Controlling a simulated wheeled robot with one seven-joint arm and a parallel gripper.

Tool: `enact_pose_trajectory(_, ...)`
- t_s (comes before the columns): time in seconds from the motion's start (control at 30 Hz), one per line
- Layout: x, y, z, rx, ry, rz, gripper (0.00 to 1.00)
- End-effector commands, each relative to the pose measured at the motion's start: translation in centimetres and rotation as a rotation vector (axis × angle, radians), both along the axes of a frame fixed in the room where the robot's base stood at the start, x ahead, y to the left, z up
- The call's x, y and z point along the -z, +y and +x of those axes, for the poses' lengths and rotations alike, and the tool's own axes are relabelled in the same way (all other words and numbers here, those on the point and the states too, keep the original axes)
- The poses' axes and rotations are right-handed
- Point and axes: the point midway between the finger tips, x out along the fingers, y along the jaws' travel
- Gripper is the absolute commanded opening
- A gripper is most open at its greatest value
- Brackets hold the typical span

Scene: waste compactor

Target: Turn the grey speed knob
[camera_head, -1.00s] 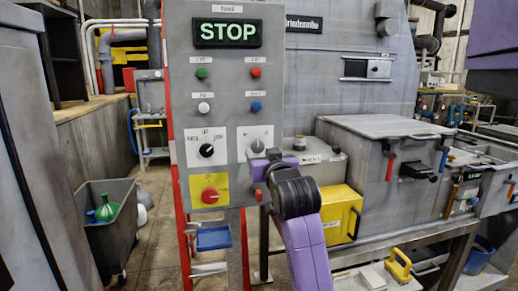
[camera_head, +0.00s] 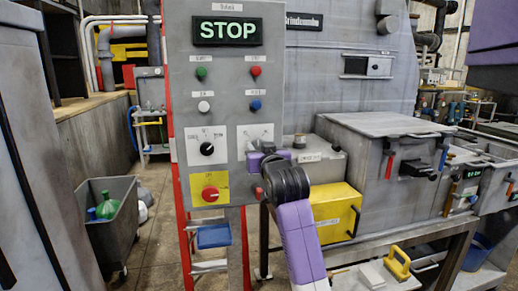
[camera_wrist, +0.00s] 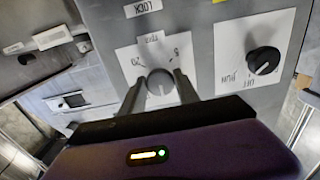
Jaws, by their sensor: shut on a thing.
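The grey speed knob (camera_wrist: 160,84) sits on a white label plate on the control panel (camera_head: 225,110). In the wrist view my gripper (camera_wrist: 158,88) has one finger on each side of the knob and is shut on it. In the head view my gripper (camera_head: 262,158) is at the lower right of the panel and hides most of the knob; part of its white plate (camera_head: 256,131) shows above. The black selector knob (camera_head: 207,149) is on the plate to the left, and it also shows in the wrist view (camera_wrist: 263,60).
A lit green STOP display (camera_head: 228,31) tops the panel, with green, red, white and blue buttons below. A red knob on a yellow plate (camera_head: 209,191) is low on the panel. A yellow box (camera_head: 338,210) stands right of my arm, and a grey bin (camera_head: 108,225) stands left.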

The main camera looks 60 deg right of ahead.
Motion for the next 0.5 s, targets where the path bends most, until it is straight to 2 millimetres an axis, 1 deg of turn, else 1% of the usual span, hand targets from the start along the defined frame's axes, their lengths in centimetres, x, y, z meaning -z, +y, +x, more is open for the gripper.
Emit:
enact_pose_trajectory(0.27, 0.00, 0.09, 0.07, -0.001, -0.024, 0.021, 0.00)
enact_pose_trajectory(0.5, -0.04, 0.13, 0.15, -0.002, -0.122, 0.105, 0.00)
